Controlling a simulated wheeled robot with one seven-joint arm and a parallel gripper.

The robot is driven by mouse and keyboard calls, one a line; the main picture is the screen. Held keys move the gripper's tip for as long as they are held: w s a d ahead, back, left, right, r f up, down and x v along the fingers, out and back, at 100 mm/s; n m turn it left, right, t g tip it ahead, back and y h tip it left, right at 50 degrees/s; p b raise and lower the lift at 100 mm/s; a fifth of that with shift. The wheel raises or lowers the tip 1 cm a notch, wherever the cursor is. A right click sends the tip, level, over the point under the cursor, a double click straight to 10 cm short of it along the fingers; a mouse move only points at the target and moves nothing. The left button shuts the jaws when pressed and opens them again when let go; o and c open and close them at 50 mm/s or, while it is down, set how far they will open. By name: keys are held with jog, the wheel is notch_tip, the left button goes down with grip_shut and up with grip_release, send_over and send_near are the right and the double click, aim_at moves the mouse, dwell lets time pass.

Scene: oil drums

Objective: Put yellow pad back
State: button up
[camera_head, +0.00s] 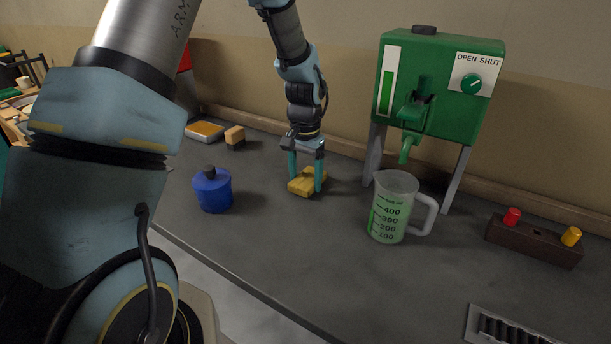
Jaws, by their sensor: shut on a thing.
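The yellow pad (301,187) is a small block on the dark worktop, in the middle of the head view. My gripper (306,180) points down over it with its two teal fingers on either side, shut on the pad. The pad is at or very near the worktop surface; I cannot tell whether it touches. The fingers hide part of it. Another pad, yellow-orange and white (205,131), lies at the back left, with a tan block (235,137) beside it.
A blue pot with a dark knob (212,190) stands left of my gripper. A measuring jug (391,208) stands to the right, before the green dispenser (436,89). A brown block with red and yellow knobs (534,240) is far right. The front middle of the worktop (290,250) is clear.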

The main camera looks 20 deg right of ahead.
jog(key=shift+f, duration=0.2)
jog(key=shift+f, duration=0.15)
jog(key=o, duration=1.2)
jog(key=shift+o, duration=0.2)
